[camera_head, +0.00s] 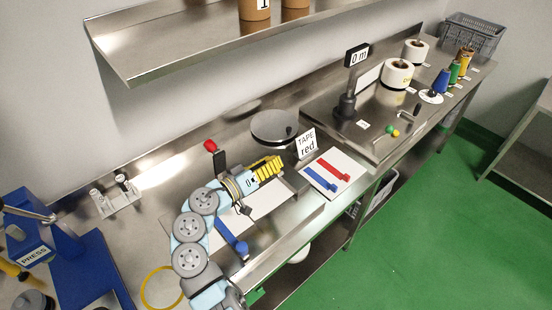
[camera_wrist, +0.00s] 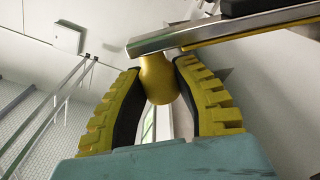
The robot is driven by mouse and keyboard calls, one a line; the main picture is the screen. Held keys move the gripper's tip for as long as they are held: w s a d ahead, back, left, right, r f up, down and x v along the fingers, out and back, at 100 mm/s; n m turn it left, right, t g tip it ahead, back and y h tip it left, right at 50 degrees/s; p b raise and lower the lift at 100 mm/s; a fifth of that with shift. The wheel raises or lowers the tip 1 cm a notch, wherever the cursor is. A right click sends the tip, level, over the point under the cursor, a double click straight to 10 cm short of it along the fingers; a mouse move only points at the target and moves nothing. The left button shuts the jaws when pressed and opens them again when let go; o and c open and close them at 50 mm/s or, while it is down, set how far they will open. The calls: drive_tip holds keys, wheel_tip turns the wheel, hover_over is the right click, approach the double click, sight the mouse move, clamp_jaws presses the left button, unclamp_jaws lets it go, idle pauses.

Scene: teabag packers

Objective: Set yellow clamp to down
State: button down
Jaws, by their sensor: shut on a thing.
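My gripper (camera_head: 268,168) is over the near part of the bench in the head view, with yellow ribbed fingers. In the wrist view my gripper (camera_wrist: 157,72) has its fingers closed on either side of a yellow knob (camera_wrist: 158,82). The knob is at the end of a metal lever (camera_wrist: 205,33), which runs up to the right across the top of the wrist view. I take this knob and lever to be the yellow clamp's handle. In the head view the yellow clamp cannot be made out behind my gripper and arm.
A red knob (camera_head: 210,146) stands left of my gripper by a black upright. A "TAPE red" sign (camera_head: 306,143) and a white board (camera_head: 346,182) with red and blue pieces are to the right. A round grey plate (camera_head: 272,125) lies behind. A shelf (camera_head: 180,50) overhangs the back.

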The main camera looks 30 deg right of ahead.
drive_tip(key=s+d+f+m+b, duration=0.1)
drive_tip(key=s+f+m+b, duration=0.4)
drive_tip(key=f+b, duration=0.4)
drive_tip(key=s+b, duration=0.1)
drive_tip(key=b, duration=0.3)
drive_tip(key=shift+s, duration=0.15)
drive_tip(key=shift+b, duration=0.3)
drive_tip(key=c, duration=0.8)
unclamp_jaws()
drive_tip(key=shift+o, duration=0.2)
wheel_tip(320, 180, up, 10)
drive_tip(key=shift+a, duration=0.15)
